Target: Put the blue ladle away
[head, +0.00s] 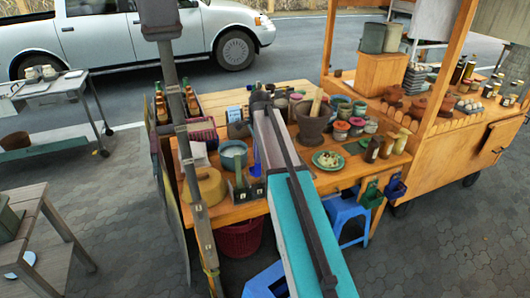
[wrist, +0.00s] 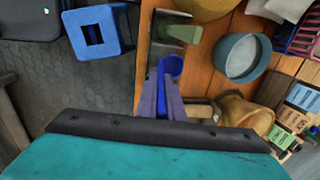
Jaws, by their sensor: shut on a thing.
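In the wrist view my gripper (wrist: 163,104) has its two purple-grey fingers closed on the blue ladle (wrist: 172,67). The ladle's rounded blue bowl shows past the fingertips, over the wooden table's edge; much of its handle is hidden between the fingers. A grey-green holder (wrist: 176,31) with upright parts stands at the table edge, just beyond the bowl; it also shows in the head view (head: 243,188). The ladle and the holder look apart. In the head view my arm hides most of the gripper, and a narrow blue strip shows beside it.
A stone mortar (head: 312,120), jars and a green plate (head: 328,159) crowd the table's right side. Blue stools (head: 346,217) stand below the front edge.

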